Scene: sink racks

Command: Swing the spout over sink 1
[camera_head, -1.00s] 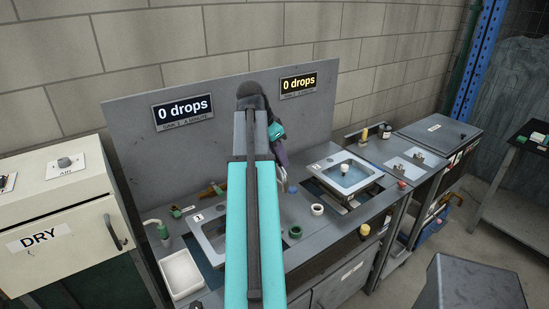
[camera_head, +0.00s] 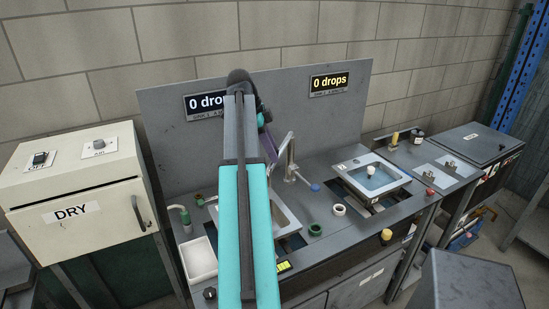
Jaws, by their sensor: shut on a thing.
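The metal spout (camera_head: 291,158) rises from the counter between the two sinks, with a slanted pipe at its top and a lever with a blue knob (camera_head: 315,187) at its base. Sink 1 (camera_head: 289,219) lies left of it, largely hidden behind my teal arm. Sink 2 (camera_head: 384,187), labelled 2, lies to the right, with a white-topped item in its blue basin. My gripper (camera_head: 273,157) is at the end of the dark purple wrist, beside the upper spout and shut on it. My arm hides part of the fingers, so the exact contact is unclear.
A green ring (camera_head: 315,230) and a white ring (camera_head: 339,210) sit on the counter between the sinks. A white tray (camera_head: 199,260) is at the left. The cream DRY cabinet (camera_head: 70,185) stands left of the counter. The upright back panel (camera_head: 290,100) carries two "0 drops" displays.

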